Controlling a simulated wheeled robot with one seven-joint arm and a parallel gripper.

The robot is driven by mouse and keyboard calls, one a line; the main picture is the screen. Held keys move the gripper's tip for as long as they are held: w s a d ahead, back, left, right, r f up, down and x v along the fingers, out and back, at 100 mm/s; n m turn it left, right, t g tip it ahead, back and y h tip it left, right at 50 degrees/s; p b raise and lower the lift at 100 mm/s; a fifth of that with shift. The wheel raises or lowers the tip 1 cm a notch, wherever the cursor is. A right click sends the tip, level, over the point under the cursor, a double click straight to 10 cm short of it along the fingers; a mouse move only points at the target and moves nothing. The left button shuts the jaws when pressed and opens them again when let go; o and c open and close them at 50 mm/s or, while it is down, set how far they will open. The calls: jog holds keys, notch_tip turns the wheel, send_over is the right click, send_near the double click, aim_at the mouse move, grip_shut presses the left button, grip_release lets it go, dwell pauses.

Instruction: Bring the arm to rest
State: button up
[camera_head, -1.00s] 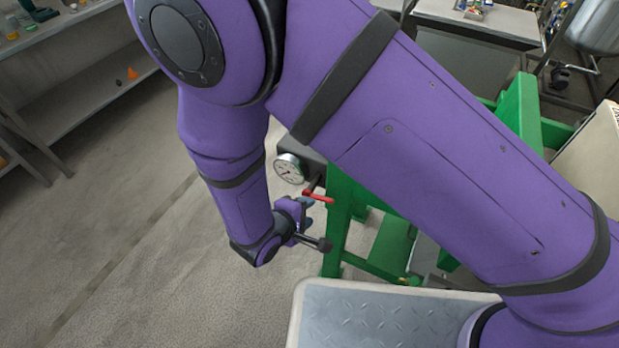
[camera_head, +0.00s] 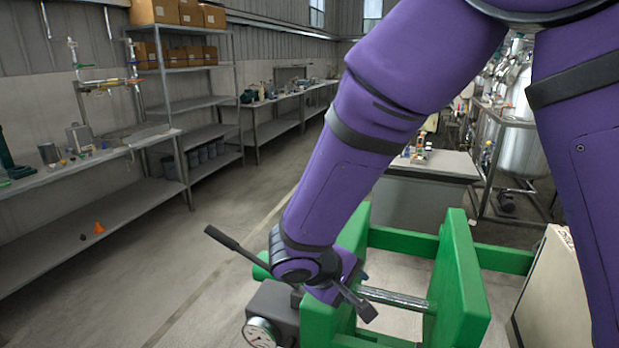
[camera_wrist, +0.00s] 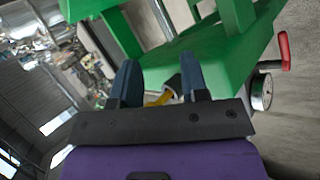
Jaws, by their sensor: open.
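My arm reaches down from the top of the head view, with its wrist end over the green frame (camera_head: 460,280). My gripper (camera_wrist: 160,76) shows in the wrist view with its two dark blue fingers apart. I see nothing held between them. Beyond the fingers are the green frame (camera_wrist: 215,62) and a small yellow part (camera_wrist: 158,99). I cannot tell whether the gripper touches either. In the head view the wrist hides most of the gripper.
A pressure gauge (camera_head: 260,333) sits beside the green frame; a red handle (camera_wrist: 284,50) shows near it in the wrist view. A pale box (camera_head: 552,290) stands at right. A shelf bench (camera_head: 90,215) lines the left, with clear floor between. A steel tank (camera_head: 520,110) stands behind.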

jog(key=s+d+r+m+g+y, duration=0.1)
jog(key=s+d+r+m+y, duration=0.1)
jog(key=d+r, duration=0.5)
jog(key=s+d+r+m+g+y, duration=0.1)
jog(key=s+d+r+m+g, duration=0.15)
jog(key=d+r, duration=0.45)
jog(key=s+d+r+m+t+y, duration=0.3)
jog(key=s+d+r, duration=0.5)
jog(key=s, duration=0.4)
jog(key=shift+s+d+r+m+t+y, duration=0.2)
jog(key=shift+s+r+m+t+y, duration=0.2)
jog(key=shift+t+y, duration=0.25)
jog(key=shift+w, duration=0.1)
